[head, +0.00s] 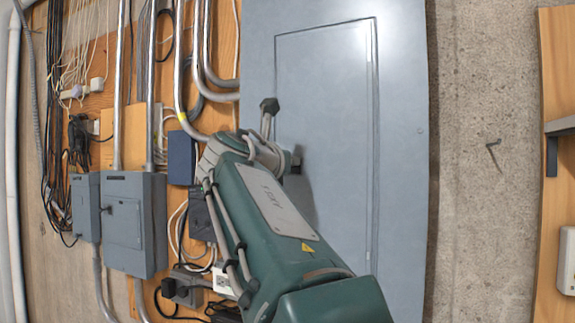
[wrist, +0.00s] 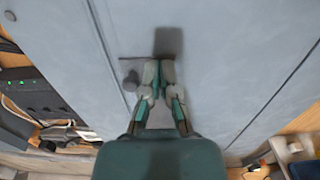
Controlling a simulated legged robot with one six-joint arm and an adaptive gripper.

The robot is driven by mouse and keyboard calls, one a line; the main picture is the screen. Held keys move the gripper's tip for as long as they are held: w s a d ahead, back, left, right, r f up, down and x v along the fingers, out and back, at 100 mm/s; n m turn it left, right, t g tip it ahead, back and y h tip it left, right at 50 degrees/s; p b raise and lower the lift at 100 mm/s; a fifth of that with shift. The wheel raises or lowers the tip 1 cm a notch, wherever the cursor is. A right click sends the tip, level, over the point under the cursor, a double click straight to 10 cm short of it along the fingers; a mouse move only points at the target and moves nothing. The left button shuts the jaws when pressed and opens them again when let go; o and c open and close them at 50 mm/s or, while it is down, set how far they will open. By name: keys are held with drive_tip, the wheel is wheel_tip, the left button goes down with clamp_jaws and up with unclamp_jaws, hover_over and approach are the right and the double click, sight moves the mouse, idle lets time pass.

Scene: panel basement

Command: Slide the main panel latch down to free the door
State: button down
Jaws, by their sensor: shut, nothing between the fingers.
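The main panel (head: 400,130) is a large grey metal cabinet with a recessed door (head: 325,90), shut in its frame. A small dark latch (head: 297,158) shows near the door's left edge, partly behind my arm. In the wrist view a dark rounded knob (wrist: 131,80), apparently this latch, stands just left of my fingers. My gripper (head: 268,108) is shut and empty close to the panel; its fingers also show together in the wrist view (wrist: 159,68). A dark square patch lies at the fingertips; I cannot tell whether they touch anything. My arm hides the door's lower left part.
Grey boxes (head: 133,225), conduits and loose cables crowd the plywood left of the panel. Bare concrete (head: 480,90) lies to its right, then a wooden frame (head: 555,90) with a shelf. The panel's right side is clear.

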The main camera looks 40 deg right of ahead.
drive_tip(key=shift+a, duration=0.1)
drive_tip(key=v, duration=0.7)
idle(0.7)
idle(0.4)
drive_tip(key=s+a+f+m+y, duration=0.1)
drive_tip(key=a+f+m+y, duration=0.2)
drive_tip(key=f, duration=0.5)
drive_tip(key=s+a+f+m+t+y, duration=0.1)
drive_tip(key=a+f+m+y, duration=0.25)
drive_tip(key=f, duration=0.45)
drive_tip(key=s+a+f+m+y, duration=0.1)
drive_tip(key=a+f+m+y, duration=0.2)
drive_tip(key=f, duration=0.5)
drive_tip(key=s+a+f+m+y, duration=0.2)
drive_tip(key=s+a+f+m, duration=0.1)
drive_tip(key=f, duration=0.3)
drive_tip(key=s+a+f+m+g+y, duration=0.1)
drive_tip(key=s+a+f+m+y, duration=0.1)
drive_tip(key=f, duration=0.5)
drive_tip(key=s+a+f+m+g+y, duration=0.1)
drive_tip(key=s+a+f+m+y, duration=0.2)
drive_tip(key=s+a+f+m, duration=0.2)
wheel_tip(320, 180, down, 2)
drive_tip(key=a+m, duration=0.1)
drive_tip(key=m, duration=0.2)
drive_tip(key=shift+f, duration=0.15)
